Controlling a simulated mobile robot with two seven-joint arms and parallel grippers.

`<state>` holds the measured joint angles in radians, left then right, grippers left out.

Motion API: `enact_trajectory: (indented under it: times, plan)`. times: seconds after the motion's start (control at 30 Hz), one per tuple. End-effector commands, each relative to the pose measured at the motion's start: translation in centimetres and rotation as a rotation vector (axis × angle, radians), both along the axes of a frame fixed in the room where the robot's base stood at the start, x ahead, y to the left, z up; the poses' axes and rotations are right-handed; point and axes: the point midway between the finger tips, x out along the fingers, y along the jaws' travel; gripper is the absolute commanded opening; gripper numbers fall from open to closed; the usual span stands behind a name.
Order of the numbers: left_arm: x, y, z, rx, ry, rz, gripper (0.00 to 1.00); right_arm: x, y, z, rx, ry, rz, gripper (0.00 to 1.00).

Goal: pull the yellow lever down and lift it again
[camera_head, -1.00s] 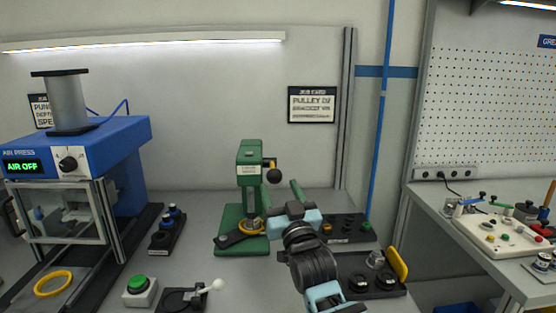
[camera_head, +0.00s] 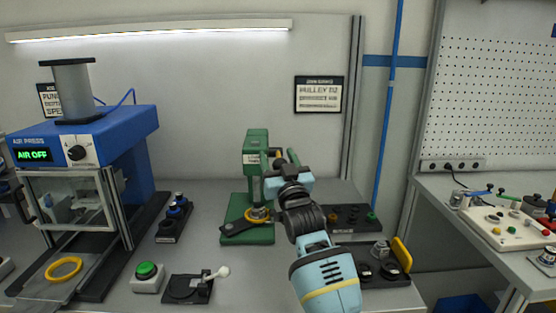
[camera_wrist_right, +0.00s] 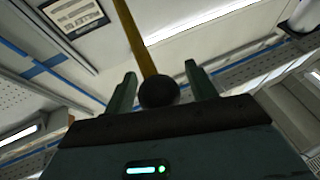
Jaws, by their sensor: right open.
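The green arbor press (camera_head: 257,150) stands on the bench near the middle of the head view. Its yellow lever (camera_wrist_right: 136,38) runs down to a dark ball knob (camera_wrist_right: 159,92) in the right wrist view. My right gripper (camera_wrist_right: 160,70) is open, with one green finger on each side of the knob. Whether a finger touches the knob cannot be told. In the head view my right gripper (camera_head: 286,158) is at the press's right side and hides most of the lever. My left gripper is not in view.
A blue air press (camera_head: 110,140) stands at left, its display reading AIR OFF. A green button box (camera_head: 148,277) and a white-knobbed toggle (camera_head: 222,272) are at the front. Dark trays (camera_head: 345,222) lie right of the press, near my right arm. A second bench (camera_head: 490,210) is at far right.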

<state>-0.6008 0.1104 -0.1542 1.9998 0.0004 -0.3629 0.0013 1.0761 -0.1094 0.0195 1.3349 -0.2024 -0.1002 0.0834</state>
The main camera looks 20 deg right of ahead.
Motion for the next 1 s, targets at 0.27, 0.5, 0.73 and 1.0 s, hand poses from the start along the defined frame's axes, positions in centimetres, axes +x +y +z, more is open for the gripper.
enact_trajectory:
  times: [0.27, 0.5, 0.73, 1.0]
  plan:
    - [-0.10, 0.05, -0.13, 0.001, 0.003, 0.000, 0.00, 0.05, 0.01, -0.01, 0.000, 0.000, 0.000, 0.54]
    - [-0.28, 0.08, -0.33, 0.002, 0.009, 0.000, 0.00, 0.04, 0.01, -0.02, 0.000, 0.000, 0.000, 0.22]
    - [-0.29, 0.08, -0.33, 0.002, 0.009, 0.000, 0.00, 0.03, 0.01, -0.02, 0.000, 0.000, 0.000, 0.00]
    - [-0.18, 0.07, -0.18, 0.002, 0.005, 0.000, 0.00, 0.94, -0.04, 0.64, 0.005, 0.019, 0.000, 0.00]
